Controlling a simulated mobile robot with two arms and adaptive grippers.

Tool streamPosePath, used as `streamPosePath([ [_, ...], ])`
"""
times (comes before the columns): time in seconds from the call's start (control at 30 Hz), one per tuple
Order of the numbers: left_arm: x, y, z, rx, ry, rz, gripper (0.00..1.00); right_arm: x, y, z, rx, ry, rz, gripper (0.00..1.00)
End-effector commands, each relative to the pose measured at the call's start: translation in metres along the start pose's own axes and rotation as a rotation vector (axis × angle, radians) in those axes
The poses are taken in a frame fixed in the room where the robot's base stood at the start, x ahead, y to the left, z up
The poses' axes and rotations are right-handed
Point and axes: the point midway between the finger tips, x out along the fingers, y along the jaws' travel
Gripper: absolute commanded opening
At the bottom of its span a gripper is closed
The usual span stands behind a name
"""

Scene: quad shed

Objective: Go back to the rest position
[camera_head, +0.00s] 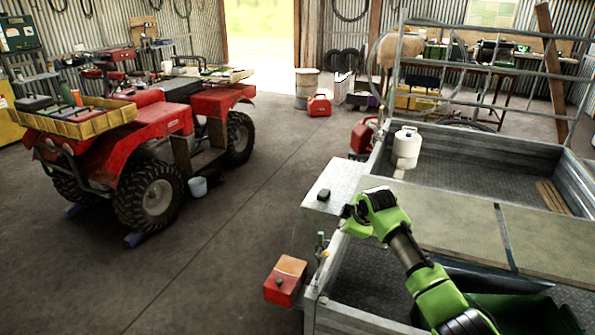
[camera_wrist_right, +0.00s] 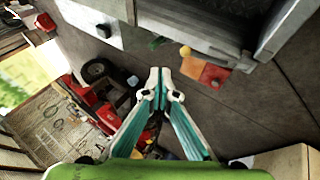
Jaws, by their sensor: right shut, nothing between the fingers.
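My right arm (camera_head: 435,285) comes in from the bottom right of the head view and reaches over the near left corner of the grey metal trailer. Its gripper (camera_head: 350,213) is beside the trailer's silver box. In the right wrist view the two fingers (camera_wrist_right: 160,74) meet at their tips, with nothing between them. My left gripper is in neither view.
The trailer wall (camera_head: 345,275), silver box (camera_head: 335,183) and red lamp (camera_head: 286,280) are close to the right arm. A white gas bottle (camera_head: 406,148) stands in the trailer. A red quad (camera_head: 150,140) stands left; the floor (camera_head: 230,230) between is clear.

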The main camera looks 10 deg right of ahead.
Motion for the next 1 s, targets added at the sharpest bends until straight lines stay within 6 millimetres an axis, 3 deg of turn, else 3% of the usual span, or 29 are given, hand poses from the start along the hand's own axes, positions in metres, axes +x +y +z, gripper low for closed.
streamPosePath([
  [0.07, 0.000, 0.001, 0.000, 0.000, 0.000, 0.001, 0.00, 0.003, -0.015, 0.001, 0.007, -0.001, -0.013, 0.00],
  [0.17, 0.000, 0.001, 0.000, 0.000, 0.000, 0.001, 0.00, 0.009, -0.055, 0.004, 0.038, -0.004, -0.045, 0.00],
  [0.33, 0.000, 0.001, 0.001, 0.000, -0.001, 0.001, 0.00, 0.003, -0.161, 0.019, 0.156, -0.021, -0.117, 0.00],
  [0.47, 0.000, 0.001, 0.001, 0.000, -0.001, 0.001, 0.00, -0.018, -0.238, 0.037, 0.278, -0.049, -0.166, 0.00],
  [0.6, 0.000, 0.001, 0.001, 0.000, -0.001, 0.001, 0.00, -0.057, -0.310, 0.062, 0.428, -0.092, -0.205, 0.00],
  [0.7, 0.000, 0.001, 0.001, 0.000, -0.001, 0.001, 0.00, -0.089, -0.348, 0.080, 0.534, -0.128, -0.220, 0.00],
  [0.8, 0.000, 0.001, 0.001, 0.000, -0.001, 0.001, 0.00, -0.115, -0.373, 0.093, 0.619, -0.159, -0.225, 0.00],
  [1.0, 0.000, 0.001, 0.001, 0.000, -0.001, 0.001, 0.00, -0.157, -0.403, 0.113, 0.740, -0.208, -0.227, 0.00],
])
